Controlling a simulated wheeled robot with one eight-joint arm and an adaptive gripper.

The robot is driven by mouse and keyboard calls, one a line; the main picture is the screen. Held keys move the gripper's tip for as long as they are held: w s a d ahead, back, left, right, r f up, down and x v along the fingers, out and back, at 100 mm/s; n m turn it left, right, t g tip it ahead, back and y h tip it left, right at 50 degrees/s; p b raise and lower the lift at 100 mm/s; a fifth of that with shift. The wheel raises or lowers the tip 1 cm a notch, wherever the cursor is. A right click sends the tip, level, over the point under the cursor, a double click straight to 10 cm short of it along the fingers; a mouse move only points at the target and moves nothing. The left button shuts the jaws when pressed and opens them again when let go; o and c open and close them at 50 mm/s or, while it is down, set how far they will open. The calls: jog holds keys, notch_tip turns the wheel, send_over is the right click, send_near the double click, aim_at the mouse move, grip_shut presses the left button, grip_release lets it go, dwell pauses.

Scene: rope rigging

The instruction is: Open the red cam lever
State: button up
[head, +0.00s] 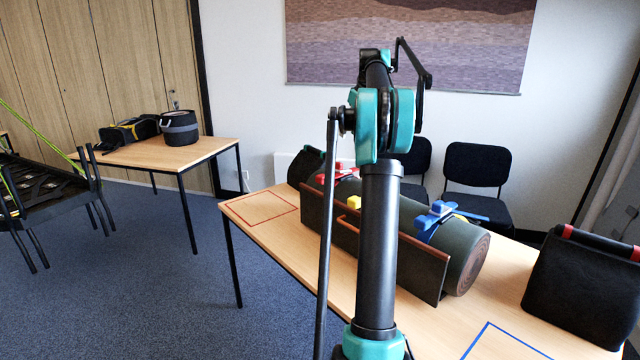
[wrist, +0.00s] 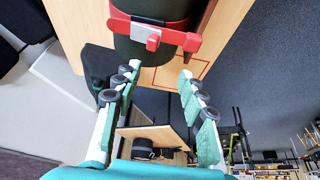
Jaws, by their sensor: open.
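The red cam lever (head: 340,174) sits on a red strap around the far left part of a dark green roll (head: 470,262) on the table; my arm covers part of the roll. In the wrist view the red lever (wrist: 192,40) lies across the roll at the top, with a pale grey block (wrist: 153,41) beside it. I cannot tell how far the lever is raised. My gripper (wrist: 160,78) is open and empty, its fingers spread below the lever in that picture, apart from it. In the head view my gripper is hidden behind my arm.
A blue cam lever (head: 437,217) is on the roll's right part. Yellow pieces (head: 353,202) show near the middle. Brown boards (head: 415,268) stand along the roll's front. A black bag (head: 578,290) stands at right. The table's red-outlined left corner (head: 258,208) is clear.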

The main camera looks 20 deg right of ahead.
jog(key=s+a+f+m, duration=0.2)
jog(key=s+a+f, duration=1.1)
jog(key=a, duration=0.3)
jog(key=shift+s+f+h, duration=0.15)
jog(key=shift+s+h, duration=0.25)
jog(key=shift+s, duration=0.1)
jog(key=shift+o, duration=0.3)
